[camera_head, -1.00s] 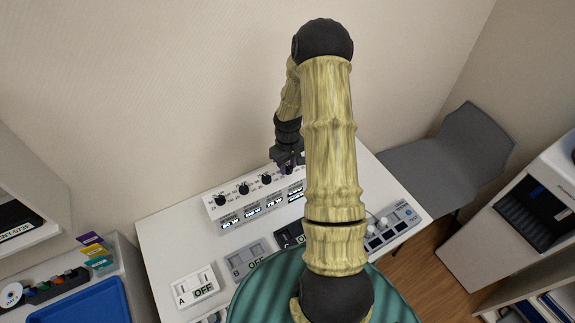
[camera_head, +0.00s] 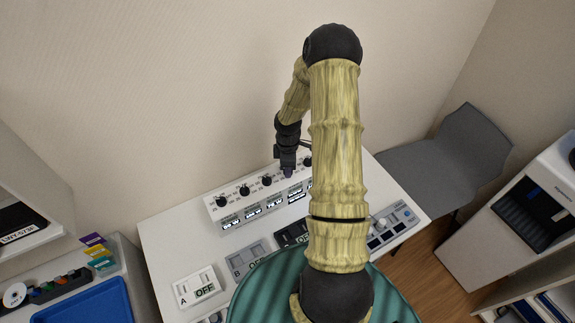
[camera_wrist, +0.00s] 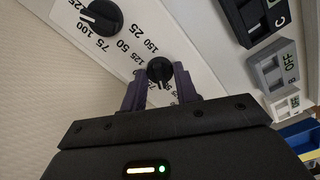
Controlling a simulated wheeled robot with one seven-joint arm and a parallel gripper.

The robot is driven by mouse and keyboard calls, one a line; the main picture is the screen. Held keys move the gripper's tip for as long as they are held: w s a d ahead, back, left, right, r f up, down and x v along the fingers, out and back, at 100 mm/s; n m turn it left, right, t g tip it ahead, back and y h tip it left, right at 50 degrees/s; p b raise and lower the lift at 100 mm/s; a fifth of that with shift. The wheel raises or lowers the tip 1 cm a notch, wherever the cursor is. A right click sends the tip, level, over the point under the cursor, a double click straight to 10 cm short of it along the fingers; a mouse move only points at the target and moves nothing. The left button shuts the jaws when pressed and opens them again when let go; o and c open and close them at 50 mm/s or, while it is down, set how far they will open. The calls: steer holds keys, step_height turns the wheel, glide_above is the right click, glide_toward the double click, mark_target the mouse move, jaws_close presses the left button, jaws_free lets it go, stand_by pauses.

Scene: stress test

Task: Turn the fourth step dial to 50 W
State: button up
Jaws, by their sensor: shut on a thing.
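The step dial panel (camera_head: 232,213) is a long white box with a row of black dials, standing at the back of the table. My gripper (camera_head: 288,173) points down at the fourth dial from the left and hides it in the head view. In the wrist view, my gripper's purple fingers (camera_wrist: 160,88) stand either side of that black dial (camera_wrist: 160,71) and are shut on it. Its pointer setting is too small to read. A neighbouring dial (camera_wrist: 103,17) with a white pointer line and printed numbers shows at the upper left.
Switch boxes A (camera_head: 197,288) and B (camera_head: 248,261) stand in front of the panel, both reading OFF. A blue tray (camera_head: 90,303) lies at the left and a grey chair (camera_head: 455,160) stands at the right. My arm hides part of the table.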

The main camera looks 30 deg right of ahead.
steer(key=shift+r+n, duration=0.1)
steer(key=shift+n, duration=0.5)
steer(key=shift+w, duration=0.1)
steer(key=o, duration=1)
step_height(320, 180, up, 17)
steer(key=shift+r+b, duration=0.15)
steer(key=shift+b, duration=1)
